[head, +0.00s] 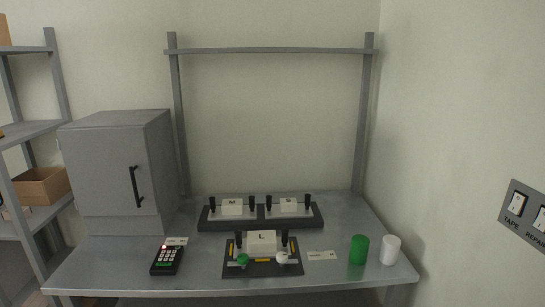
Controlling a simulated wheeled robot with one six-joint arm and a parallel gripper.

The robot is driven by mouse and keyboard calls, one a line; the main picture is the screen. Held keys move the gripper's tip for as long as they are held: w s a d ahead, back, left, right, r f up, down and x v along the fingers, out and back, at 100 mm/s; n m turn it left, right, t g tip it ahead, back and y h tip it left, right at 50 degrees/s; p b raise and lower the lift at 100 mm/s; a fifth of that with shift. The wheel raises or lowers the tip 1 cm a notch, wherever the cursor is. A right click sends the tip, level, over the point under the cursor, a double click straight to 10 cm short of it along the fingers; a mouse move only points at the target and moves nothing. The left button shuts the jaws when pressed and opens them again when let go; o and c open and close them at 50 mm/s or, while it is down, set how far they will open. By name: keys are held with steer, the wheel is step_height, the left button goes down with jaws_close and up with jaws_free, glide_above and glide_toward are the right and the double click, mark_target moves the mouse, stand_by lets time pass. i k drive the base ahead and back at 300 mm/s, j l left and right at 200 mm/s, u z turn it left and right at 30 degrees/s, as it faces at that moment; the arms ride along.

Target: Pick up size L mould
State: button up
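The size L mould (262,242) is a white block marked "L" with a black upright handle at each side. It sits at the back of a dark fixture plate (234,269) near the front middle of the bench. A green knob (243,259) and a white knob (282,258) stand in front of it on the plate. Behind it, a dark rack (261,222) holds a mould marked "M" (232,207) and another white mould (288,205) whose letter is too small to read surely. My gripper is not in view.
The grey bench (210,278) carries a keypad (166,261) with a red light at left, and a green cylinder (359,250) and white cylinder (390,250) at right. A grey cabinet (105,170) stands back left. A wall switch panel (526,213) is at right.

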mark_target(259, 244)
steer(key=i+j+z, duration=0.1)
steer(key=j, duration=0.25)
steer(key=i+j+z, duration=0.1)
steer(key=j, duration=0.25)
steer(key=i+j+z, duration=0.1)
steer(key=i+j, duration=0.15)
steer(key=i+j+z, duration=0.1)
steer(key=j, duration=0.4)
steer(key=i+j+z, duration=0.1)
steer(key=j, duration=0.25)
